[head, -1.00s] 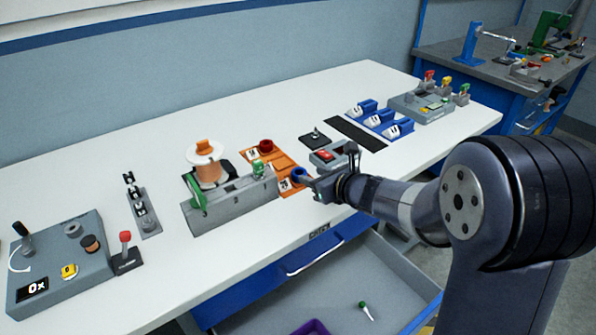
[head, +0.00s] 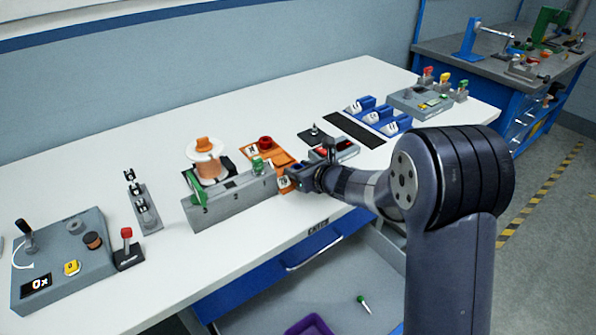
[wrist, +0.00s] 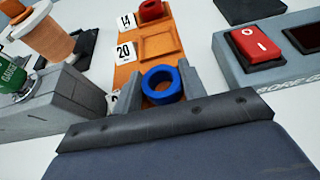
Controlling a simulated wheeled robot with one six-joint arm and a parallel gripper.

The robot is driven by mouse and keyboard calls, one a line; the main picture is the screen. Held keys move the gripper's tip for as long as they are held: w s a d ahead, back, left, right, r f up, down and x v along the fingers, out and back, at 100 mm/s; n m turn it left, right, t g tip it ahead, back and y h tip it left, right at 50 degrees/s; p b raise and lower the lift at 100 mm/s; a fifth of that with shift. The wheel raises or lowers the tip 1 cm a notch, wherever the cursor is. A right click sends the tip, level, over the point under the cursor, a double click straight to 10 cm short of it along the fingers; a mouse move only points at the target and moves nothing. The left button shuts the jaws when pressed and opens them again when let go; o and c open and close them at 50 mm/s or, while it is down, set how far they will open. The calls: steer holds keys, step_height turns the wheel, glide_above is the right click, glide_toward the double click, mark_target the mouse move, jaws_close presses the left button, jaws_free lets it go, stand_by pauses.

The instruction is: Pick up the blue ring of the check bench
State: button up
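The blue ring (wrist: 163,87) lies on the lower part of the orange board (wrist: 128,75) in the wrist view, with orange showing through its hole. My gripper (wrist: 160,88) is open, with one grey finger on each side of the ring. The fingers are very close to its sides; I cannot tell whether they touch it. In the head view my gripper (head: 292,180) is low over the board's front end, and it mostly hides the ring there.
A red ring (wrist: 150,10) sits farther up the board, beyond an empty square recess. A grey block with a spool (head: 208,162) stands close on the left. A grey box with a red switch (wrist: 255,45) stands close on the right. An open drawer (head: 330,285) is below the front edge.

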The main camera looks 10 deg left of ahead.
steer(key=c, duration=0.6)
